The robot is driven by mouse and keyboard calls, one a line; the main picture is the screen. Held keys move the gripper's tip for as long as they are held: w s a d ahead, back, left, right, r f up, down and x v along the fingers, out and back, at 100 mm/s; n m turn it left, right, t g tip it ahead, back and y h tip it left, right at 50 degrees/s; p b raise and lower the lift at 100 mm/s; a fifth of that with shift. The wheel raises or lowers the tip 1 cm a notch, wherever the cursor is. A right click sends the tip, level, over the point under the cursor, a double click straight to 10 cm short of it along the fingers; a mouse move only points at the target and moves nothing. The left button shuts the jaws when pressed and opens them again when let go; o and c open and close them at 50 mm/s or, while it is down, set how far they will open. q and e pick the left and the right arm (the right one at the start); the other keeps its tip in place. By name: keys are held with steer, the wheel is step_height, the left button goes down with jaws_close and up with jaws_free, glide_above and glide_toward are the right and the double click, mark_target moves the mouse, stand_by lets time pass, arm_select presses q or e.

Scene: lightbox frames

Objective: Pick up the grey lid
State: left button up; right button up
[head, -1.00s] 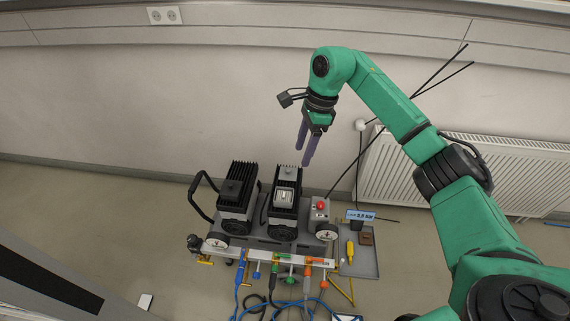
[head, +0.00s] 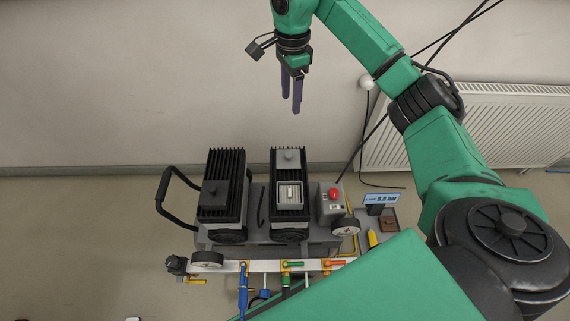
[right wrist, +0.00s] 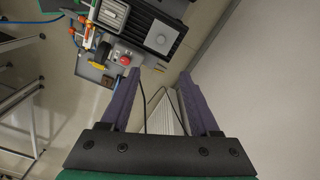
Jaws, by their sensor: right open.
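Two black finned machines stand side by side on a grey cart. The left machine carries a darker grey knobbed piece (head: 214,190). My right gripper (head: 297,108) is open and empty, its purple fingers pointing down beyond the machines, clear of the lid. It also shows in the right wrist view (right wrist: 159,74). My left gripper is not visible.
A box with a red button (head: 334,195) stands right of the right machine. A blue display (head: 381,198) and a bent black handle (head: 178,200) flank the cart. Valves and hoses line its front, partly hidden by my green arm link. A radiator (head: 500,125) is at the wall.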

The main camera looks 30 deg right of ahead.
steer(key=b, duration=0.5)
glide_above(288, 154)
step_height(288, 154, down, 8)
steer(key=r, duration=0.1)
step_height(288, 154, down, 15)
steer(key=shift+r+p, duration=0.1)
steer(key=shift+p, duration=0.45)
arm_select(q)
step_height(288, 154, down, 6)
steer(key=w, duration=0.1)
arm_select(e)
jaws_close()
